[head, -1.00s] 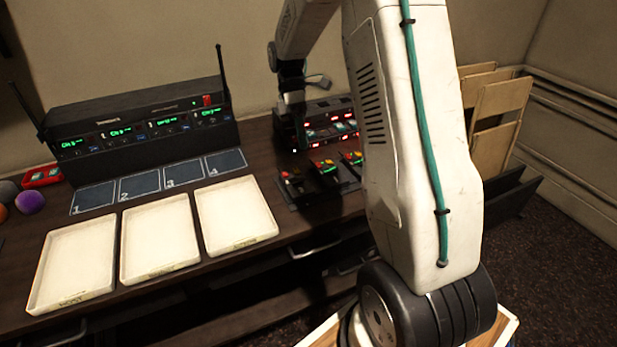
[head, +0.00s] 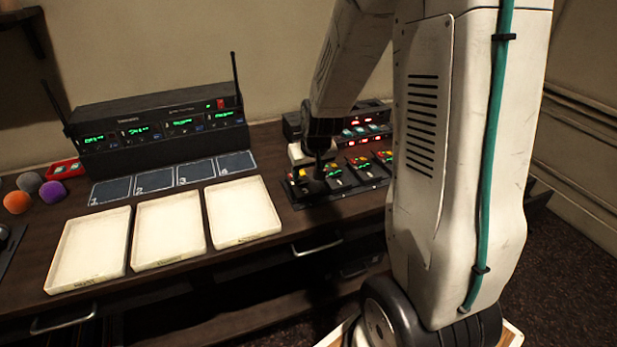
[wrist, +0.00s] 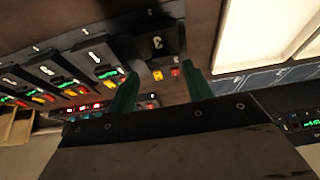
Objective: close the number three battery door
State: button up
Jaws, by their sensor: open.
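In the wrist view the dark panel marked 3 (wrist: 157,42) lies just beyond the fingertips of my gripper (wrist: 161,72). It looks larger than its neighbours. Yellow and red parts show beside it, and no green display shows there. I cannot tell its exact door angle. My gripper is open, its two green fingers apart with nothing held between them. In the head view the row of body packs (head: 362,172) sits on a black rack. My gripper (head: 317,182) is low over the rack's left end, its fingers unclear.
Other numbered packs (wrist: 97,56) with green displays stand in the row close to the left finger. A charger with red lights (head: 372,128) stands behind. White trays (head: 243,211), numbered mats and a black receiver unit (head: 150,125) are to the left.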

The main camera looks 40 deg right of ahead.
aim_at(303, 186)
jog(key=shift+x, duration=2.15)
grip_shut()
grip_release()
